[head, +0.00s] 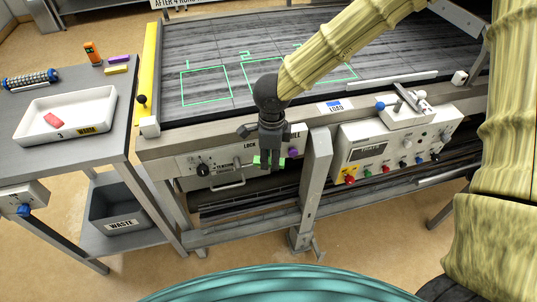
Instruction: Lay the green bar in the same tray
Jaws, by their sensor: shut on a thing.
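My gripper (267,160) hangs in front of the machine's front panel, pointing down. It is shut on the green bar (256,160), which shows as a small green strip at the fingertips, partly hidden by them. A white tray (100,98) stands on the grey table at the left, well away from my gripper. It bears a yellow label reading "WASTE" and the number 3. A red piece (54,120) lies inside it at its left end.
The grey table (70,75) also holds an orange bottle (92,52), a purple bar (119,58), a yellow bar (116,69) and a blue-ended roller (31,79). A grey waste bin (112,202) sits on the shelf below. The machine's dark bed (210,45) has green outlined areas.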

